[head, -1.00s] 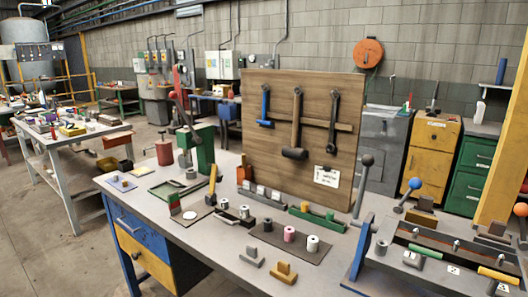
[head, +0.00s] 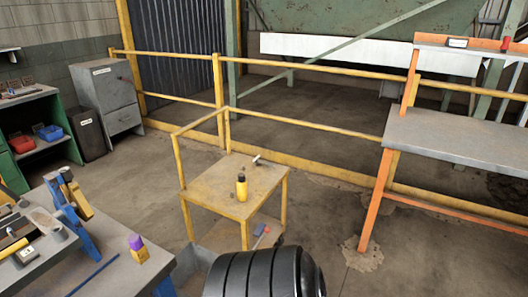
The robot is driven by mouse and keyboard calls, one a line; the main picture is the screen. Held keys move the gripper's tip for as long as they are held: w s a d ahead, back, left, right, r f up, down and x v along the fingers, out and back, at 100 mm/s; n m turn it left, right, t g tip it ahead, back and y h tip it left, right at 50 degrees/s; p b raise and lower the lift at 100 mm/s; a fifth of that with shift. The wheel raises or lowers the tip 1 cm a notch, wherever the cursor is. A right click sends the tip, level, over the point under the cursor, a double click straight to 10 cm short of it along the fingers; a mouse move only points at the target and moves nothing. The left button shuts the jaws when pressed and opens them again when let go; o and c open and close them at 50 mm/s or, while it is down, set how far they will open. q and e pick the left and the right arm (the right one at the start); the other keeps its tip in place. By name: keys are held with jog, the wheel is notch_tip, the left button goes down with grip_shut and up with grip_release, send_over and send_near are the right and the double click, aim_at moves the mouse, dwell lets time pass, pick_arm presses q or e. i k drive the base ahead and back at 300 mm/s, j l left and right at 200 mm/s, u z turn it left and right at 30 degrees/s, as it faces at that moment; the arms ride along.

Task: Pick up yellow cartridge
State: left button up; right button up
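A yellow cylinder with a black top (head: 241,187) stands upright on a small yellow metal table (head: 215,180). Another yellow cylinder (head: 14,247) lies at the lower left edge, on a grey fixture on the workbench; it is partly cut off by the frame. I cannot tell for sure which of the two is the yellow cartridge. Neither is held by a gripper in this view. My left and right grippers are not in view.
The workbench (head: 125,272) at lower left carries a blue-and-yellow lever stand (head: 72,195) and a yellow block with a purple top (head: 137,250). A yellow railing (head: 300,127) runs behind the table. An orange-legged bench (head: 455,140) stands right. Floor between them is clear.

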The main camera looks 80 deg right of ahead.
aim_at(242, 182)
jog(key=z, duration=2.2)
